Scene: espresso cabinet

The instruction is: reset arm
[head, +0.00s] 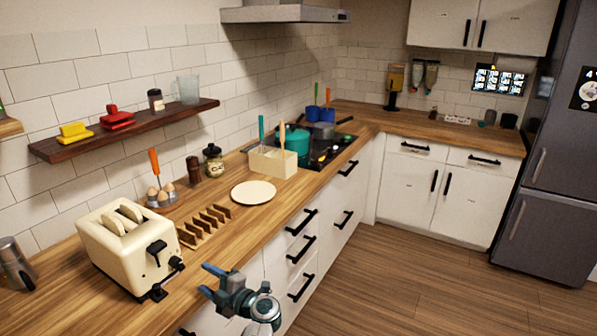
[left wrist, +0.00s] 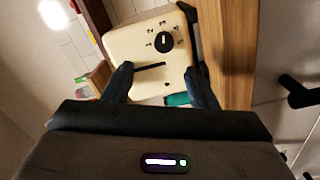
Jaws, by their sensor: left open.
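My left gripper (head: 212,282) shows low in the middle of the head view, in front of the counter edge near the toaster. Its two blue-tipped fingers are apart and nothing is between them. In the left wrist view the open fingers (left wrist: 160,85) point toward the cream toaster (left wrist: 135,42), whose numbered dial and dark slot face the camera. In the head view the toaster (head: 122,240) stands on the counter with bread in its slots, left of the gripper and apart from it. My right gripper is in neither view.
Drawer handles (head: 301,250) stick out along the cabinet front. The floor (head: 420,285) to the right is clear.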

